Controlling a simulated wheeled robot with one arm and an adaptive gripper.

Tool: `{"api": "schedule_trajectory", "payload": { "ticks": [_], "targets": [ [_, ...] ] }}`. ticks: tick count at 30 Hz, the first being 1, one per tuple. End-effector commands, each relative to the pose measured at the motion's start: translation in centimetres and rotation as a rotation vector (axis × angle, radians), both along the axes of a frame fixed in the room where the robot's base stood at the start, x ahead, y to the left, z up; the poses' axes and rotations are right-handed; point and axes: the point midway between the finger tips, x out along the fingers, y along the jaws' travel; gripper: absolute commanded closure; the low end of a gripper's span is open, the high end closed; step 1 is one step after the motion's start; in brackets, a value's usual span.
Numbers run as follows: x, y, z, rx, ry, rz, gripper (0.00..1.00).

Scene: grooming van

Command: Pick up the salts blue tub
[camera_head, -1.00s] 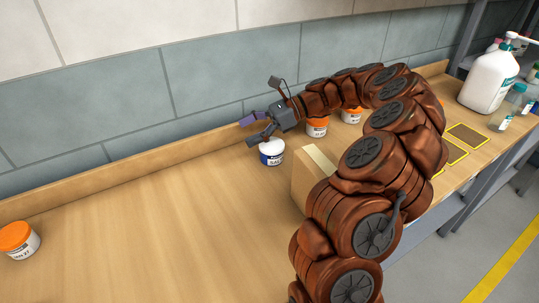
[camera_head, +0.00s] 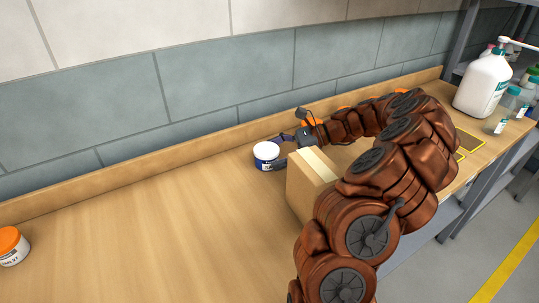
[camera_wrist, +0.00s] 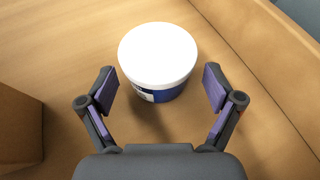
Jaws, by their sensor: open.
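The blue tub (camera_head: 266,158) with a white lid stands upright on the wooden counter, near the back ledge. In the wrist view the tub (camera_wrist: 158,58) is just ahead of my gripper, centred between the fingers. My gripper (camera_head: 282,151) is open and comes to the tub from its right side. In the wrist view the two purple-padded fingertips (camera_wrist: 160,85) sit on either side of the near edge of the tub, with gaps, and do not appear to touch it. The label is mostly hidden in the wrist view.
A cardboard box (camera_head: 309,183) stands in front of my gripper, close to the tub. A tub with an orange lid (camera_head: 11,246) is at the far left. White pump bottle (camera_head: 483,85) and smaller bottles stand at the right.

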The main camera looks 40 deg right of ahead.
Motion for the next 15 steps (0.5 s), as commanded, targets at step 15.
{"api": "schedule_trajectory", "payload": {
  "ticks": [15],
  "targets": [
    [2.1,4.4,-1.1,0.000,0.001,0.000,0.09]
  ]
}}
